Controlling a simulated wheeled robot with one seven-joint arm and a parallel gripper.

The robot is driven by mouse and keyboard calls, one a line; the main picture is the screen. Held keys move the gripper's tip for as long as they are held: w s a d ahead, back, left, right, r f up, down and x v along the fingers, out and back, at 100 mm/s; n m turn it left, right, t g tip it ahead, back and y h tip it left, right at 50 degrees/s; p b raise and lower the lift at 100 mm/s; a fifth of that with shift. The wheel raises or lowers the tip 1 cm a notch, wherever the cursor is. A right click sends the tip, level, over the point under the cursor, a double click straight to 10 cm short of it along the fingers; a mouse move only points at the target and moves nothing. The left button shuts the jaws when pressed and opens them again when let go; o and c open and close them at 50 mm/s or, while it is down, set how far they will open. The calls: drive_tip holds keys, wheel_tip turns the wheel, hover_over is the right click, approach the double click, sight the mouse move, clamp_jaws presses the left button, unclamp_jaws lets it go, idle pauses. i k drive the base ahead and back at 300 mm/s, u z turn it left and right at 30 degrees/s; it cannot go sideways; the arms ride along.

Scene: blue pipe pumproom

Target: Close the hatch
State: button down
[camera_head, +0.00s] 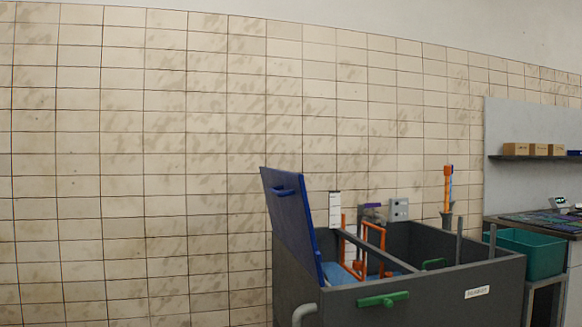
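The hatch (291,222) is a blue panel with a small blue handle (285,191) near its upper part. It stands open, raised steeply and leaning a little to the left, at the left side of a dark grey box (437,297). The box's top is open, and orange pipes (374,236) and a blue surface show inside it. My gripper does not show in the head view.
A green handle (382,299) and a grey curved pipe (304,311) are on the box's front. A teal bin (530,253) stands to the right. A shelf (527,157) with small boxes hangs behind. The tiled wall (140,170) at left is bare.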

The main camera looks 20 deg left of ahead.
sight(286, 195)
drive_tip(key=u, duration=0.6)
drive_tip(key=i, duration=0.75)
drive_tip(key=u, duration=0.55)
